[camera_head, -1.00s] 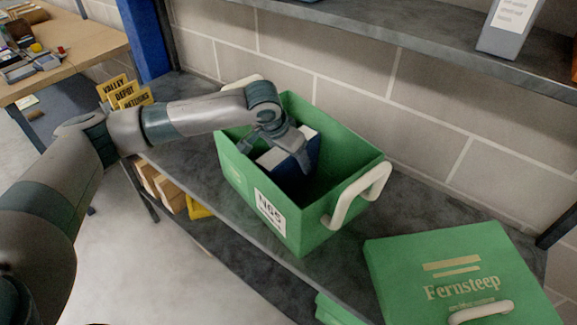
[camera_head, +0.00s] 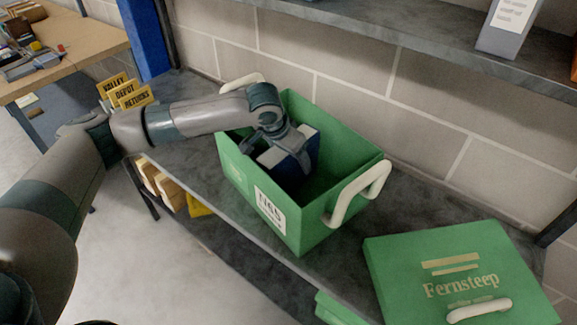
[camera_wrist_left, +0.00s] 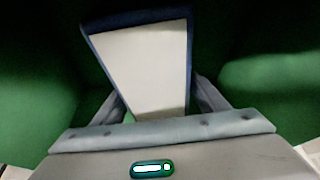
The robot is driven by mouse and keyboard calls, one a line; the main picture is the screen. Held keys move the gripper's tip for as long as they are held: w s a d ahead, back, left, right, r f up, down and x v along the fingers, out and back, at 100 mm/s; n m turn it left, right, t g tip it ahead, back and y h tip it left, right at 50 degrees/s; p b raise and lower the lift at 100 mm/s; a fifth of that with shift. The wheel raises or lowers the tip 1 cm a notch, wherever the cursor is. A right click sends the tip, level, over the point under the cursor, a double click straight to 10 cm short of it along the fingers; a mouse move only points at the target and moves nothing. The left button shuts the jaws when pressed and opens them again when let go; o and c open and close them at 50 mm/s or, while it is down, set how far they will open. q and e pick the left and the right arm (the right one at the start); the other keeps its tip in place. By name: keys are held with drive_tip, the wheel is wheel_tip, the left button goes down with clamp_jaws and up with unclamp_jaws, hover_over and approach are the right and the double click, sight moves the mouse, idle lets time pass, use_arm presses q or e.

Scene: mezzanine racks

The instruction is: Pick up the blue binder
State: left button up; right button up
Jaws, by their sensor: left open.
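The blue binder (camera_head: 314,150) stands in the green crate (camera_head: 342,178), its pale page side turned up. My left gripper (camera_head: 274,160) is over the crate and reaches down into it, with its open fingers on either side of the binder. In the left wrist view the binder (camera_wrist_left: 143,62) shows as a pale block with dark blue edges, between the fingers at its near end. I cannot tell whether either finger touches it. The binder's lower part is hidden in the crate. My right gripper is not in view.
The crate stands on a grey shelf (camera_head: 190,150) against a block wall, with white handles at its ends. A green lid (camera_head: 455,255) marked Fernsteep lies to the right. An upper shelf (camera_head: 420,40) runs above. Yellow signs (camera_head: 125,93) stand at the left.

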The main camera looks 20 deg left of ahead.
use_arm(q)
drive_tip(key=shift+f+p, duration=0.2)
drive_tip(key=shift+p, duration=0.15)
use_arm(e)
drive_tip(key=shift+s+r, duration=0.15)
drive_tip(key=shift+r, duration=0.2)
use_arm(q)
drive_tip(key=c, duration=1.4)
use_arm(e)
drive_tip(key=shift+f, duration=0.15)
